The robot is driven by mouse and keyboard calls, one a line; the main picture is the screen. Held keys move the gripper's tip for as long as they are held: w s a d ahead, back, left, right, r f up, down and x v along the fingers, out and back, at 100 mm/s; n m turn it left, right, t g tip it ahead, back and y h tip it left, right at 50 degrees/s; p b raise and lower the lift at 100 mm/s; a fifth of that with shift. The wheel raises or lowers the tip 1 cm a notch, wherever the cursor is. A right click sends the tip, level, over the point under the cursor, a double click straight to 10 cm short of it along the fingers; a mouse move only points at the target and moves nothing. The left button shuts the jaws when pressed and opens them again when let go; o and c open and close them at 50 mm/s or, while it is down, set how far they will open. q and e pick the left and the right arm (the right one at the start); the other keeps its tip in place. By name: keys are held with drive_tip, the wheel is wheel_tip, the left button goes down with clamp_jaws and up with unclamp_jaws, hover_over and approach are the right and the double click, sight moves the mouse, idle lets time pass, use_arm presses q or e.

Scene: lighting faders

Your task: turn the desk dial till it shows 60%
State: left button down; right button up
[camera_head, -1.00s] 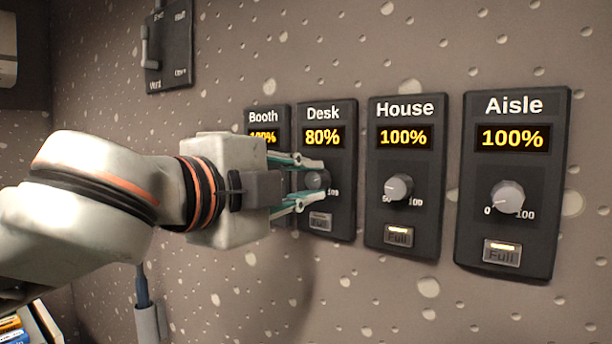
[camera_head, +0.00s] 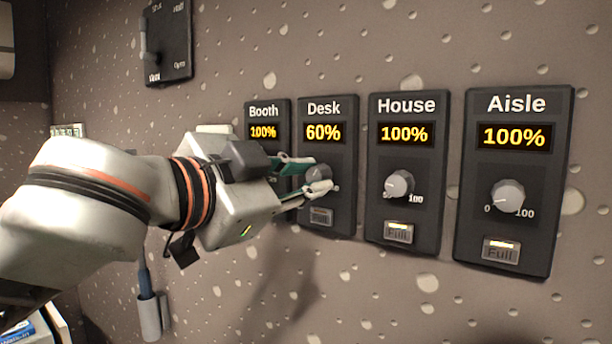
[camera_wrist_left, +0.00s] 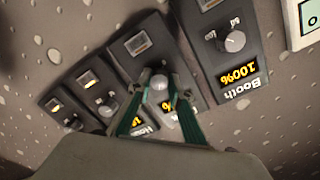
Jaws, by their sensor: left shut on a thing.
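The Desk panel (camera_head: 341,214) is a dark plate on the wall, and its yellow display (camera_head: 323,133) reads 60%. Its round grey dial (camera_head: 318,172) is partly hidden by my left gripper (camera_head: 318,177) in the head view. In the left wrist view the dial (camera_wrist_left: 159,82) sits between the two green fingers of the left gripper (camera_wrist_left: 155,88), which is shut on it. The gripper is rolled at a tilt. The lamp on the Desk button (camera_head: 321,216) is dark. My right gripper is not in view.
The Booth panel (camera_head: 263,112) on the left, and the House panel (camera_head: 407,105) and Aisle panel (camera_head: 516,103) on the right, each read 100%. A switch plate (camera_head: 170,42) is at upper left. A grey holder (camera_head: 151,316) is on the wall below my arm.

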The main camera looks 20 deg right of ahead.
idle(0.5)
use_arm(q)
drive_tip(key=c, duration=1.8)
unclamp_jaws()
drive_tip(key=shift+c, duration=0.2)
drive_tip(key=shift+a, duration=0.1)
drive_tip(key=v, duration=1.2)
